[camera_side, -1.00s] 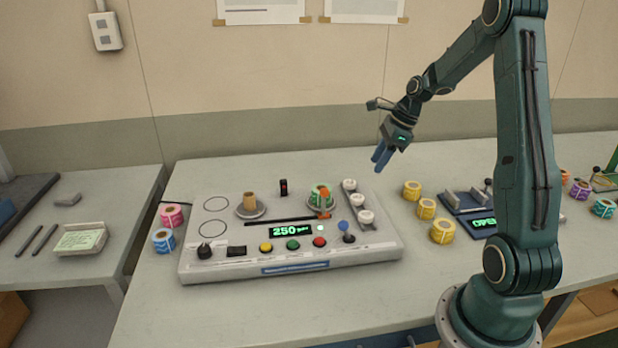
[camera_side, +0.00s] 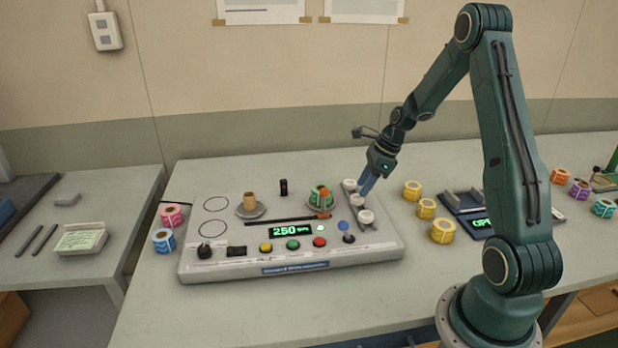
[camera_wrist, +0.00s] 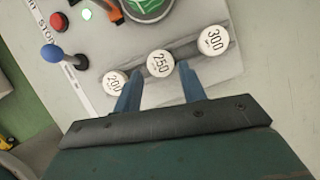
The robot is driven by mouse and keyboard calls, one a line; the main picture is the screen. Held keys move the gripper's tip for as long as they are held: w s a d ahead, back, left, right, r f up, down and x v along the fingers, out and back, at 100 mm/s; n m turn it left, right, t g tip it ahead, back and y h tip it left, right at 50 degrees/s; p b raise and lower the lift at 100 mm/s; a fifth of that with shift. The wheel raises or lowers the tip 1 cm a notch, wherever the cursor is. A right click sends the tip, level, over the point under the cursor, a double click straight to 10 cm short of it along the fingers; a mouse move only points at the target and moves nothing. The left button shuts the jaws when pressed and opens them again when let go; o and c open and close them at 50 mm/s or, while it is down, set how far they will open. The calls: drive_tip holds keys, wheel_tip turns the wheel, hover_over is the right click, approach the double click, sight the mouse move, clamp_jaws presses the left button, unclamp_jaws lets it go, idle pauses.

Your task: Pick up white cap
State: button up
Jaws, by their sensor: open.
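Three white caps stand in a row on a grey rail (camera_side: 374,229) at the right of the rewinder panel. In the wrist view they read 200 (camera_wrist: 114,82), 250 (camera_wrist: 160,63) and 300 (camera_wrist: 213,40). My gripper (camera_side: 365,194) is open, its blue fingers pointing down over the row, close to the middle cap (camera_side: 358,200). In the wrist view the two fingertips (camera_wrist: 158,75) lie on either side of the 250 cap's near edge. The left finger partly overlaps the 200 cap. I cannot tell whether the fingers touch any cap.
A green roll (camera_side: 320,197) with an orange part stands left of the caps, and a blue-knobbed lever (camera_side: 344,228) is near the front cap. The panel display (camera_side: 290,231) reads 250. Yellow rolls (camera_side: 426,209) stand to the right on the table.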

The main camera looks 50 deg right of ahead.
sight(357, 197)
drive_tip(key=shift+x, duration=1.95)
drive_tip(key=c, duration=0.6)
